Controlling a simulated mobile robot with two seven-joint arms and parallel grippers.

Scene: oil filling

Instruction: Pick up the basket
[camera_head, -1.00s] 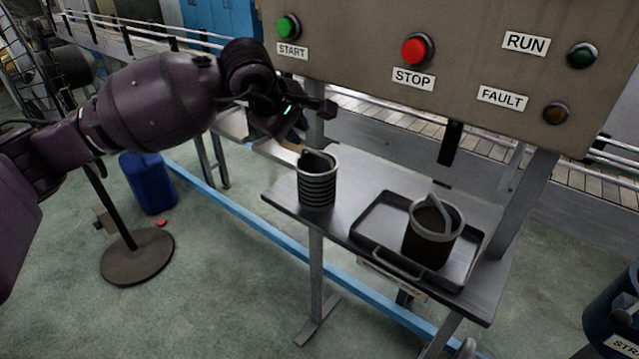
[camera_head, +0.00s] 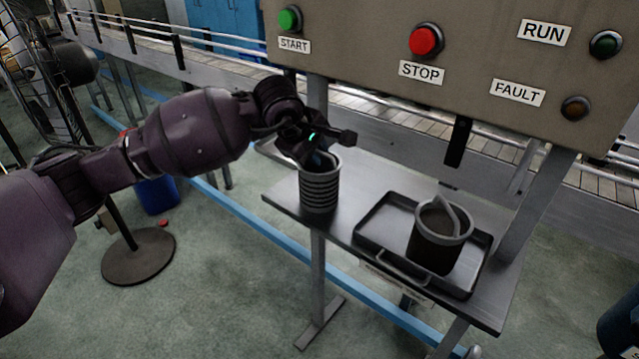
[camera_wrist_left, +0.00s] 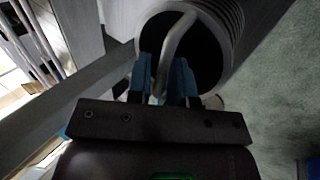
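A grey ribbed basket (camera_head: 319,190) with a hoop handle stands upright on the left end of the metal table. In the left wrist view, its dark mouth and pale curved handle (camera_wrist_left: 177,40) show. My left gripper (camera_head: 322,160) is at the top of the basket, reaching down at its rim. In the left wrist view, its two blue fingers (camera_wrist_left: 160,76) stand on either side of the handle with a narrow gap between them; contact with the handle cannot be made out. My right gripper is not in view.
A dark tray (camera_head: 376,251) on the table's right holds another handled container (camera_head: 432,249) with dark contents. The control panel (camera_head: 460,40) overhangs the table behind. A conveyor (camera_head: 380,113) runs behind. A blue can (camera_head: 157,195) and a round stand base (camera_head: 138,257) are on the floor at left.

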